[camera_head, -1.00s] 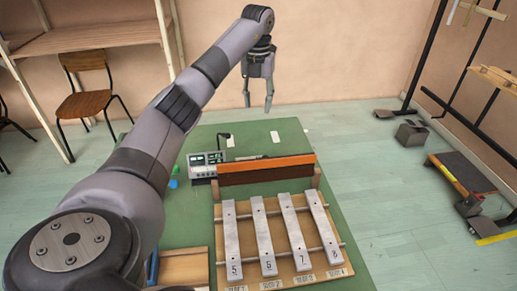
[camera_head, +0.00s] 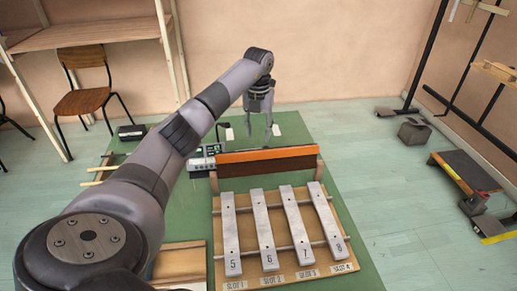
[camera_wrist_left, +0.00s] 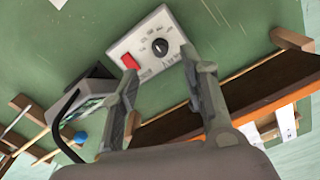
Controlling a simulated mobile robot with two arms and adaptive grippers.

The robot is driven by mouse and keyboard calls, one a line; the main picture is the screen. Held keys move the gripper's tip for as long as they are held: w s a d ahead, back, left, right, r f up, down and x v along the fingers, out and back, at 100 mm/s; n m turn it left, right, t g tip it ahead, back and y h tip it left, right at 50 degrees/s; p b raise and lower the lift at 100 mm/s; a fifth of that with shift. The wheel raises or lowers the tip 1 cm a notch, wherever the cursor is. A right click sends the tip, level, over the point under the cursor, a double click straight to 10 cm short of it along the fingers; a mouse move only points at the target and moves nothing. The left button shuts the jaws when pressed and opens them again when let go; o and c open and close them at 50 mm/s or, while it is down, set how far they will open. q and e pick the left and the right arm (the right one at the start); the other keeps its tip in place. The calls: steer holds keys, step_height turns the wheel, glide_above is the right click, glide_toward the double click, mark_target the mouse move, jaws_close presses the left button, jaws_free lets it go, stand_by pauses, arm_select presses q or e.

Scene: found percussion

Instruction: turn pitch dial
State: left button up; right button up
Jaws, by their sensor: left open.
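The pitch dial (camera_wrist_left: 160,46) is a round black knob on a pale box with printed marks, in the left wrist view. A red button (camera_wrist_left: 130,61) sits on the same box. My left gripper (camera_wrist_left: 160,68) is open and empty, its fingertips spread on either side of the box's near part. The dial lies just beyond the gap between them, and I see no contact with it. In the head view my left gripper (camera_head: 259,132) points down over the green table (camera_head: 345,225), behind an orange-brown board. I cannot make out the dial there. My right gripper is not in view.
The orange-brown board (camera_head: 265,155) stands close to the gripper. Several numbered metal bars (camera_head: 265,235) lie on a wooden frame in front. A chair (camera_head: 82,100) stands back left.

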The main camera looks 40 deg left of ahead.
arm_select(q)
step_height(320, 180, down, 8)
steer(key=shift+r, duration=0.2)
steer(key=shift+c, duration=0.2)
jaws_close()
stand_by(0.4)
